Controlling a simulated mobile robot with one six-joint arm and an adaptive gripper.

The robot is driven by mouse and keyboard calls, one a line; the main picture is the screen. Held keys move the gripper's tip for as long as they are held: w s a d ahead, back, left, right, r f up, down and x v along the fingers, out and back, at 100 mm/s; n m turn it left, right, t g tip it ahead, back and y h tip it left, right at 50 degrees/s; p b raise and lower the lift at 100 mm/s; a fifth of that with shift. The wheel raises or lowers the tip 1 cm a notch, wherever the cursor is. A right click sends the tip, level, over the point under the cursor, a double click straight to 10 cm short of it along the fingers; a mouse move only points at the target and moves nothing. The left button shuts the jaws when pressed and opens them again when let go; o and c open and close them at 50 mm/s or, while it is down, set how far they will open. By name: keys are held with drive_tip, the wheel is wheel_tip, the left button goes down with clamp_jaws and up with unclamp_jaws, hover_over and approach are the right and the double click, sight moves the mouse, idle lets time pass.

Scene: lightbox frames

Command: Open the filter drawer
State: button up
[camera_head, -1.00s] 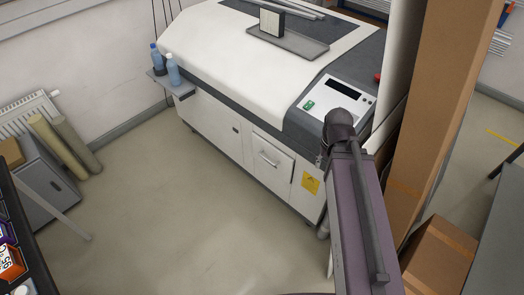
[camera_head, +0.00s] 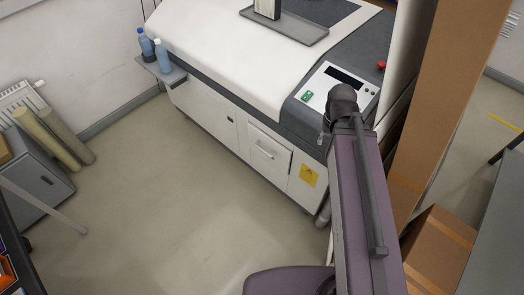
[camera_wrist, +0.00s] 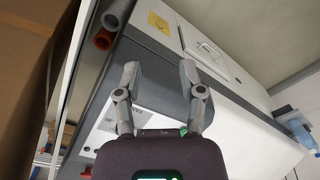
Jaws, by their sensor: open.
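The filter drawer (camera_head: 268,143) is a white square front with a pale bar handle (camera_head: 264,154), low on the front of a white and grey machine. It looks shut. In the wrist view the drawer front (camera_wrist: 196,38) and its handle (camera_wrist: 213,54) lie beyond my fingers, up and to the right. My gripper (camera_wrist: 159,68) is open and empty, with its two fingers apart, and does not touch the drawer. In the head view my arm hides the gripper.
A yellow warning label (camera_head: 309,175) is right of the drawer. Bottles (camera_head: 163,56) stand on a side shelf (camera_head: 176,77). Tall cardboard (camera_head: 440,95) and a carton (camera_head: 440,245) crowd my arm's right. A grey cabinet (camera_head: 48,185) stands left. The floor (camera_head: 165,190) before the machine is clear.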

drive_tip(key=shift+f, duration=0.1)
drive_tip(key=w+a+f+n+t+h+b, duration=0.1)
drive_tip(key=w+a+f+n+h+b, duration=0.2)
drive_tip(key=f+b, duration=0.65)
drive_tip(key=w+a+f+t+h+b, duration=0.2)
drive_tip(key=w+a+f+b, duration=0.15)
drive_tip(key=f+b, duration=0.6)
drive_tip(key=w+a+f+n+t+h+b, duration=0.1)
drive_tip(key=w+a+f+n+h+b, duration=0.2)
drive_tip(key=f+b, duration=0.6)
drive_tip(key=w+a+f+n+t+b, duration=0.2)
drive_tip(key=w+a+f+t+b, duration=0.1)
drive_tip(key=a+f+b, duration=0.4)
drive_tip(key=w+a+f+n+t+h+b, duration=0.1)
drive_tip(key=a+f+t+b, duration=0.4)
drive_tip(key=a+b, duration=0.9)
drive_tip(key=shift+w+a+f+n+h+b, duration=0.25)
drive_tip(key=shift+w+f+n+b, duration=0.7)
drive_tip(key=shift+b, duration=3.25)
drive_tip(key=shift+w+d+f+m, duration=0.2)
drive_tip(key=shift+d+f+m, duration=0.05)
drive_tip(key=shift+f, duration=0.05)
drive_tip(key=b+x, duration=0.1)
drive_tip(key=x, duration=0.5)
drive_tip(key=b+x, duration=0.1)
drive_tip(key=x, duration=0.6)
drive_tip(key=shift+w+d+r+b, duration=0.15)
drive_tip(key=shift+w+b, duration=0.1)
drive_tip(key=shift+b, duration=0.15)
